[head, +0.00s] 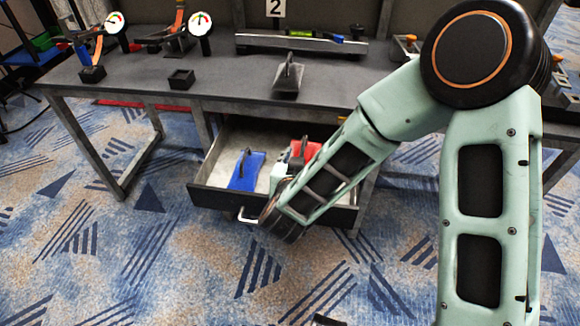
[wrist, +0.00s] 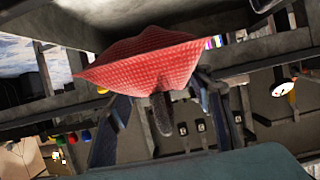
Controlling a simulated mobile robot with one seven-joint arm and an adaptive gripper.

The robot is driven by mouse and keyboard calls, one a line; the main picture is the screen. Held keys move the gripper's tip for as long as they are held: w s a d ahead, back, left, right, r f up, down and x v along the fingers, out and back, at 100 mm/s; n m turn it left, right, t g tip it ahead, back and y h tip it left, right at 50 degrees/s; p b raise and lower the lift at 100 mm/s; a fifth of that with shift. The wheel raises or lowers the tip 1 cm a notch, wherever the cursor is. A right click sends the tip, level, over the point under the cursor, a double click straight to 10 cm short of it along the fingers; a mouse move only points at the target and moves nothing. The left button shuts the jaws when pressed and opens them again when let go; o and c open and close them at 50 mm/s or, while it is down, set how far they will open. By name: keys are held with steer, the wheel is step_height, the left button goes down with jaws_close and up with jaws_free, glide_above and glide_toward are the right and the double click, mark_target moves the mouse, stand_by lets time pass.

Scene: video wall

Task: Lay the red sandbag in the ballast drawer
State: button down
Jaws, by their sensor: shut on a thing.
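The red sandbag (head: 313,149) shows over the back right part of the open ballast drawer (head: 213,198) in the head view. My gripper (wrist: 160,115) is shut on the sandbag's dark handle. The red cloth (wrist: 150,58) spreads wide across the wrist view, slightly tilted. My forearm hides part of the sandbag and most of the gripper in the head view. I cannot tell whether the sandbag touches the drawer floor. A blue sandbag (head: 243,176) with a dark handle lies in the drawer's left part.
The drawer sits under a grey workbench (head: 235,92), whose edge overhangs its back. On the bench stand a grey handled piece (head: 288,76), a small black box (head: 181,79), gauges (head: 200,22) and a rail with a level (head: 300,40).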

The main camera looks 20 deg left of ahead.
steer(key=w+f+b, duration=0.1)
steer(key=w+f, duration=0.1)
steer(key=w+d+f+b, duration=0.1)
steer(key=w+f, duration=0.2)
steer(key=shift+w+f, duration=0.15)
steer(key=shift+f, duration=0.05)
steer(key=shift+w+d+f+b, duration=0.15)
steer(key=shift+f+b, duration=0.3)
steer(key=shift+f, duration=0.5)
steer(key=shift+w+a+f+b, duration=0.1)
steer(key=shift+f+b, duration=0.3)
steer(key=shift+f, duration=0.5)
steer(key=shift+r, duration=0.1)
steer(key=shift+f+b, duration=0.35)
steer(key=shift+f, duration=0.1)
steer(key=shift+s+f, duration=0.1)
